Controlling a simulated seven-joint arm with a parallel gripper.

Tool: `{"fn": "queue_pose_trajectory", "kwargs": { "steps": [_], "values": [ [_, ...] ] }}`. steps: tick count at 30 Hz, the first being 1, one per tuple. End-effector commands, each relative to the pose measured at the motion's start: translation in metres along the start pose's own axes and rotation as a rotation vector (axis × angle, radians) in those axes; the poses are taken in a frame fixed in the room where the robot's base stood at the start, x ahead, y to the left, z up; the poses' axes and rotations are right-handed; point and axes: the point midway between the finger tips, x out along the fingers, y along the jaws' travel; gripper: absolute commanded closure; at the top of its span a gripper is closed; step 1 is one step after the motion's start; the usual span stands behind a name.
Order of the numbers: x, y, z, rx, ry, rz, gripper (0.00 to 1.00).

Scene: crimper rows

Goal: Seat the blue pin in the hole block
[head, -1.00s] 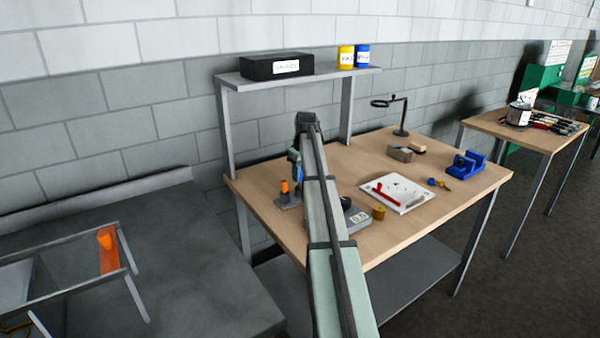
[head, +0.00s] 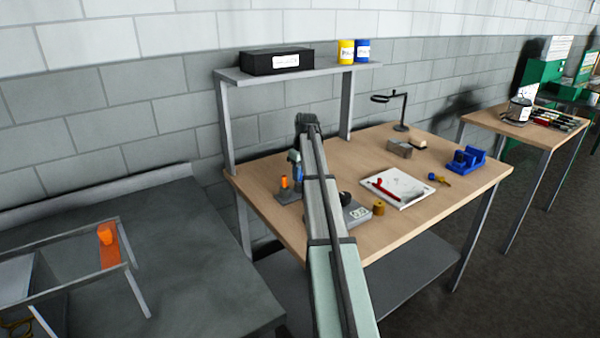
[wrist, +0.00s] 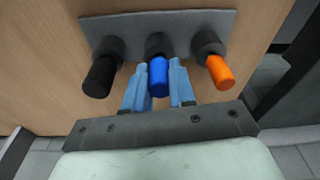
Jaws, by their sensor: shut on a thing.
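The blue pin (wrist: 158,76) is upright between my gripper's (wrist: 158,72) two light blue fingers, which are shut on it. In the wrist view it lines up with the middle dark socket (wrist: 158,45) on a grey plate (wrist: 120,28), which I take as the hole block. A black pin (wrist: 99,78) stands at the left socket and an orange pin (wrist: 220,72) at the right one. How deep the blue pin sits is hidden. In the head view, the grey base (head: 286,197) with an orange pin (head: 284,182) shows left of my arm; the blue pin cannot be made out there.
The wooden bench (head: 410,215) also carries a white board (head: 398,187) with a red tool, a brass cylinder (head: 378,207), a grey scale-like box (head: 357,213) and a blue vise (head: 467,161). A shelf (head: 330,75) stands over its back edge. Its front right is clear.

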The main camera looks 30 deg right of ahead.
Motion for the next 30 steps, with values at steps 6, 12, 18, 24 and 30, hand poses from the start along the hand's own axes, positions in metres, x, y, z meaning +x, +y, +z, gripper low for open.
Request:
{"fn": "queue_pose_trajectory", "kwargs": {
  "steps": [6,12,18,24,30],
  "values": [
    [0.003,0.0,0.0,0.0,0.0,0.0,0.71],
    [0.003,0.0,0.0,0.0,0.0,0.0,0.52],
    [0.003,0.0,0.0,0.0,0.0,0.0,0.46],
    [-0.001,0.0,0.0,0.0,0.001,0.0,0.46],
    [-0.026,0.001,0.0,0.0,0.002,0.001,0.46]
  ]
}}
